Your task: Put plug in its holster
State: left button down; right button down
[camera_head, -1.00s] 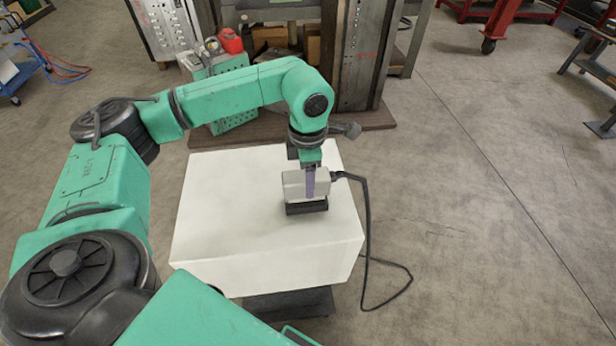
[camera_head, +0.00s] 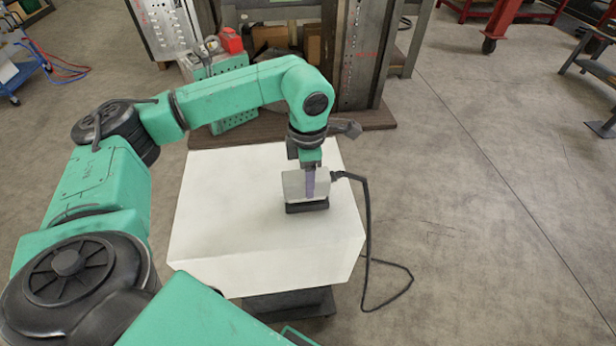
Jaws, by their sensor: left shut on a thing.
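The plug (camera_head: 292,186) is a light grey block with a black cable leaving its right side. It sits upright at the black holster (camera_head: 307,207), a low dark base on the white table block. The plug's lower edge meets the top of the holster; I cannot tell how deep it is seated. My left gripper (camera_head: 310,188) comes down from above and is shut on the plug, with a purplish finger across its front face. The far finger is hidden. My right gripper is not in view.
The white table block (camera_head: 225,225) is bare left of the holster. The black cable (camera_head: 368,230) hangs over its right edge and loops on the floor. Behind stand a brown board (camera_head: 375,119), a green crate (camera_head: 234,118) and tall metal mould plates (camera_head: 362,55).

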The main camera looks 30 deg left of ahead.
pick_arm(q)
jog(key=shift+f+b, duration=0.35)
jog(key=shift+f, duration=0.15)
jog(key=shift+f+b, duration=0.5)
jog(key=shift+b, duration=0.05)
jog(key=shift+f, duration=0.1)
jog(key=shift+f+b, duration=0.15)
jog(key=shift+b, duration=0.2)
jog(key=shift+c, duration=0.8)
grip_release()
